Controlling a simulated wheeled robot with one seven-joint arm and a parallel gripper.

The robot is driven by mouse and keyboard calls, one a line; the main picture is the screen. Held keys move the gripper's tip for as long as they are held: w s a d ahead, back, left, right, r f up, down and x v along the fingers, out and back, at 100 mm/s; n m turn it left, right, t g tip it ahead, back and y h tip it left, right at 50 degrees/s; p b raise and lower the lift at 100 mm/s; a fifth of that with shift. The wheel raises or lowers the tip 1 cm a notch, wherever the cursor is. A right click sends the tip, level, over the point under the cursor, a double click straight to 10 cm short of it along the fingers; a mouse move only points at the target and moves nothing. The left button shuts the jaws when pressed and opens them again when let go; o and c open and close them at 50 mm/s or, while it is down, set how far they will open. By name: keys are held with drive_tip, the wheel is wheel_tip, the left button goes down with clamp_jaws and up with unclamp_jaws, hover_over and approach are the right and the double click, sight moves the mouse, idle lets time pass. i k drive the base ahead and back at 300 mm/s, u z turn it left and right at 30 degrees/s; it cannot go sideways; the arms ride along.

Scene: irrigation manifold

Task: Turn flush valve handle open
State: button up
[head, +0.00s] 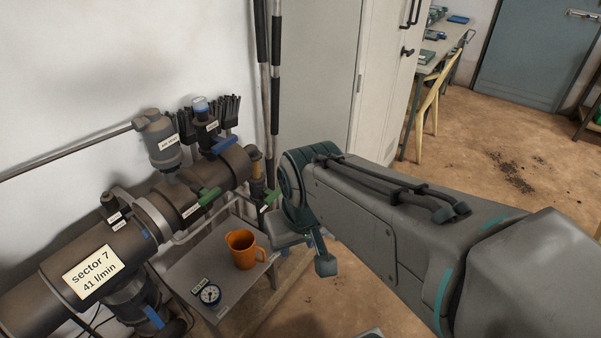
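Several valves with handles sit on the dark pipe manifold (150,212) at the left. A green handle (209,196) projects from the main pipe beside a small white label. A second green handle (271,197) is on a brass-coloured valve at the pipe's right end. Blue handles show at the top (224,145) and bottom (154,316). The small labels are too small to read, so I cannot tell which handle is the flush valve's. My gripper (318,258) hangs right of and below the second green handle, apparently apart from it. My wrist partly hides it, and its opening is unclear.
A grey stand (188,270) below the manifold holds an orange mug (241,249) and a round gauge (209,294). A "sector 7, 41 l/min" sign (95,272) is on the pipe. A pale cabinet (385,80) stands behind my arm. Brown floor (500,150) is open at right.

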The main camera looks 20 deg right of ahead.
sight(272, 197)
drive_tip(key=z, duration=0.5)
drive_tip(key=i, duration=0.95)
drive_tip(key=z, duration=0.15)
